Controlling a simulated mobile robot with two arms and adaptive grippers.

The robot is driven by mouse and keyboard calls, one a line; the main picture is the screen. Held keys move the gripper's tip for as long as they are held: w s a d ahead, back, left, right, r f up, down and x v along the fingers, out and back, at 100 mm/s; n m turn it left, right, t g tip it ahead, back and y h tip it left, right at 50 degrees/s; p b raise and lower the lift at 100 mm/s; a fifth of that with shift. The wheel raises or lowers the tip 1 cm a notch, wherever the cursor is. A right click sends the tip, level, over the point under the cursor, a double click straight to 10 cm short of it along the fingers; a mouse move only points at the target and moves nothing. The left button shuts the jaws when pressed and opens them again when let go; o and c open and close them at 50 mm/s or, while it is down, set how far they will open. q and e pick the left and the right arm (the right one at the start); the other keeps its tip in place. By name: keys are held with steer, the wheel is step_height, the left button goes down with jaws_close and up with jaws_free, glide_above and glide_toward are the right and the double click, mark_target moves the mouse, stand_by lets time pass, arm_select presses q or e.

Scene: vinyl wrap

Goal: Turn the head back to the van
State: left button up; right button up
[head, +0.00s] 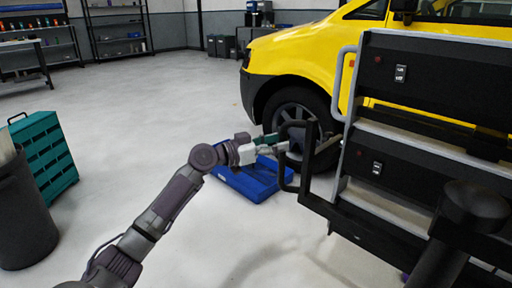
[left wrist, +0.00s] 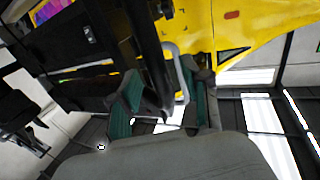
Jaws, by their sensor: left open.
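The yellow van (head: 300,52) stands at the upper right of the head view, its front wheel (head: 297,115) and part of its side showing. It also shows upside down at the top of the left wrist view (left wrist: 252,28). My left gripper (head: 279,143) reaches in front of the wheel, beside a black loop handle on a dark cart. In the left wrist view the gripper's teal-padded fingers (left wrist: 162,100) are apart. A black bar shows between or behind them; I cannot tell whether they touch it. My right gripper is not in view.
The dark cart (head: 426,72) with grey shelves fills the right, its black handle (head: 284,172) sticking out left. A blue case (head: 243,182) lies on the floor by the wheel. A teal cabinet (head: 42,150) and dark bin (head: 22,215) stand left. The middle floor is clear.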

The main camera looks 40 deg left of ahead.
arm_select(q)
steer(key=v, duration=0.9)
steer(key=shift+s, duration=0.2)
steer(key=shift+a, duration=0.1)
stand_by(0.4)
